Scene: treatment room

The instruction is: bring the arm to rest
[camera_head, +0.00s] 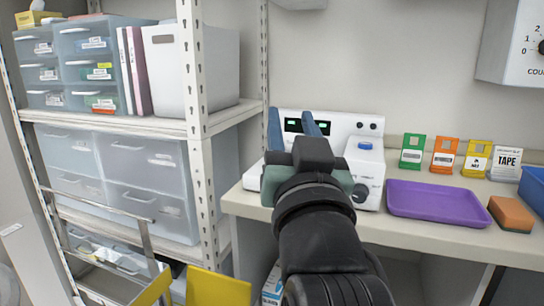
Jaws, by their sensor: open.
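My gripper (294,128) is in the middle of the head view, at the end of my black arm, which reaches up from the bottom edge. Its two blue fingers are apart, with nothing seen between them. The fingers stand in front of a white device (343,124) with green displays on the counter. My gripper and wrist hide part of this device. I cannot tell whether the fingers touch it.
A purple tray (437,203), an orange sponge (511,214), several coloured cards and a blue bin (534,188) are on the counter (412,232) to the right. A metal shelf (156,127) with drawers stands left. A wall box (515,45) hangs upper right.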

